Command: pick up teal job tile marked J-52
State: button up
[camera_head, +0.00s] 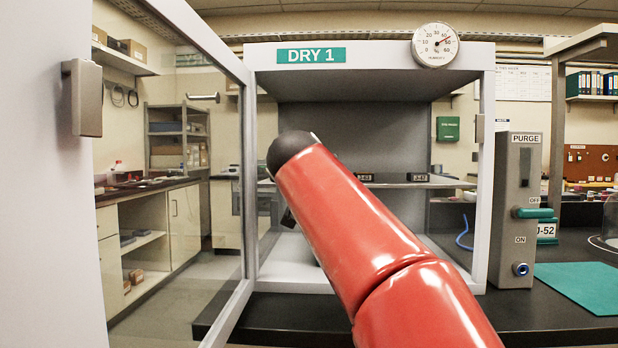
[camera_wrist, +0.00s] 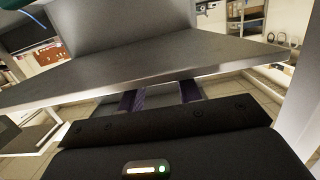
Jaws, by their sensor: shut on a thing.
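A teal piece with a white label reading J-52 (camera_head: 547,230) shows in the head view at the right, partly hidden behind the grey purge box (camera_head: 515,235). My gripper (camera_wrist: 160,95) shows in the wrist view, its two dark purple fingers reaching under the front edge of a grey shelf (camera_wrist: 150,82). The shelf hides the fingertips. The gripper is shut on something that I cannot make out. In the head view my red arm reaches into the DRY 1 cabinet and hides most of the gripper.
The cabinet's glass door (camera_head: 228,185) stands open at the left. Its shelf holds small pieces labelled J-43 (camera_head: 364,177) and J-47 (camera_head: 417,177). The white right wall (camera_head: 484,180) stands close to my arm. A teal mat (camera_head: 580,285) lies bare on the bench.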

jog(key=shift+c, duration=0.8)
jog(key=shift+r, duration=0.1)
jog(key=shift+d+r, duration=0.15)
notch_tip(320, 180, up, 5)
jog(key=shift+d+f+p, duration=0.1)
jog(key=shift+f+p, duration=0.1)
jog(key=shift+p, duration=0.75)
jog(key=shift+r, duration=0.85)
jog(key=shift+d+r, duration=0.1)
jog(key=shift+d, duration=0.2)
jog(key=d, duration=1.2)
jog(key=d+b, duration=0.1)
jog(key=d, duration=0.6)
jog(key=shift+s, duration=0.35)
